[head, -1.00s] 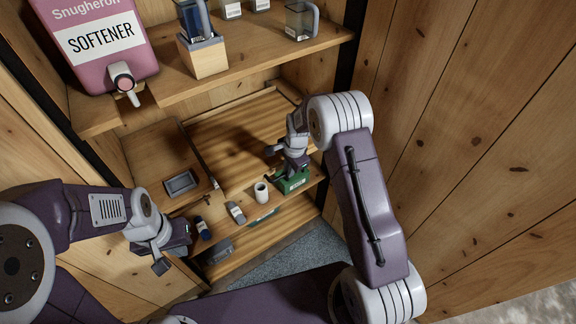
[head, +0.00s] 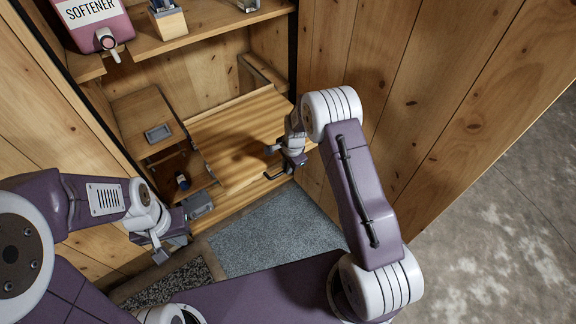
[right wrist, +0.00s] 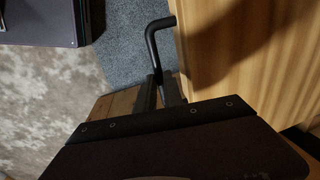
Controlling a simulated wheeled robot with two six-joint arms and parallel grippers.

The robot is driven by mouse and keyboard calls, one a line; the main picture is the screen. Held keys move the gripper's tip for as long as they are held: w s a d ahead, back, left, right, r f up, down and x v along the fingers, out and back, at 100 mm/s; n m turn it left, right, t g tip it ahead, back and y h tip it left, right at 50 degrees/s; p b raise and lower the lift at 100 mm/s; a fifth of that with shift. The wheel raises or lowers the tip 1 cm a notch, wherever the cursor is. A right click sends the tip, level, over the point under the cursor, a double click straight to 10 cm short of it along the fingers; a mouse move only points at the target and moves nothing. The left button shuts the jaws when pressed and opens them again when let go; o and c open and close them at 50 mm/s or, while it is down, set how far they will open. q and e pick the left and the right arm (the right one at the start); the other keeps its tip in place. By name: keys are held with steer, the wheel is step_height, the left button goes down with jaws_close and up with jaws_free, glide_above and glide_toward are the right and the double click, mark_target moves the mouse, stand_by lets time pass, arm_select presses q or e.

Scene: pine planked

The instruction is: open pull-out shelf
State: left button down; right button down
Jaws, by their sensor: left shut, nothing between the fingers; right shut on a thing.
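The pull-out shelf (head: 235,135) is a pale wooden board in the shelving unit, extended forward over the lower level. It also shows in the right wrist view (right wrist: 235,50). A black bent bar handle (right wrist: 157,40) sits at its front edge. My right gripper (head: 283,160) is shut on this handle; its dark fingers close around the bar in the right wrist view (right wrist: 165,92). My left gripper (head: 168,250) is shut and empty, low at the left, apart from the shelf. Things beneath the shelf are mostly hidden by the board.
An upper shelf (head: 205,38) holds a pink softener dispenser (head: 95,20) and a wooden block (head: 168,24). Left of the pull-out shelf, a wooden box (head: 140,112) bears a grey tray (head: 158,133). A dark bottle (head: 182,180) stands lower. A plank wall (head: 400,90) is close on the right.

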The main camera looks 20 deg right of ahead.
arm_select(q)
steer(key=shift+s+d, duration=0.15)
steer(key=shift+s, duration=0.3)
arm_select(e)
steer(key=shift+s+d, duration=0.15)
steer(key=shift+s, duration=0.3)
steer(key=c, duration=1.5)
jaws_free()
steer(key=shift+w, duration=0.1)
arm_select(q)
steer(key=shift+r+p, duration=0.3)
arm_select(e)
steer(key=r, duration=0.3)
steer(key=s+r, duration=0.1)
steer(key=r, duration=0.4)
steer(key=shift+s+d+r, duration=0.3)
steer(key=shift+r, duration=0.1)
